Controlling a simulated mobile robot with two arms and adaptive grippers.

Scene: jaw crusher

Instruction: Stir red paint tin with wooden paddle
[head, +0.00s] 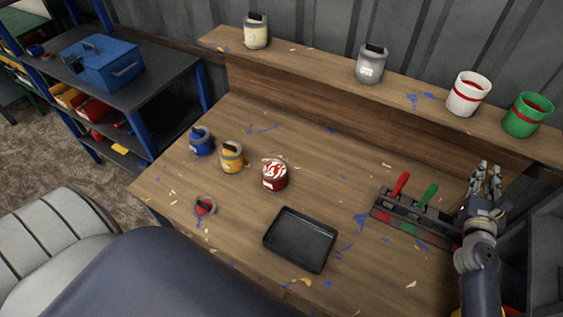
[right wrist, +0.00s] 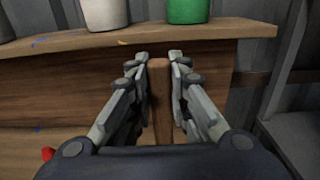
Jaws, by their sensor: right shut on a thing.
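The red paint tin (head: 275,177) stands open on the workbench, with red and white streaked paint showing at its top. My right gripper (head: 486,180) is at the right end of the bench, well to the right of the tin and just beyond the tool rack. In the right wrist view its fingers (right wrist: 161,88) are closed around an upright brown wooden handle (right wrist: 161,105), which looks like the paddle. The paddle's lower part is hidden, and I cannot make it out in the head view. My left gripper is not in view.
A rack (head: 410,218) with red and green handles stands beside my right gripper. A black tray (head: 300,240) lies before the red tin. Yellow (head: 231,158) and blue (head: 201,142) tins stand left of it, and a small red-topped item (head: 205,207) nearer. More containers line the shelf (head: 315,62).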

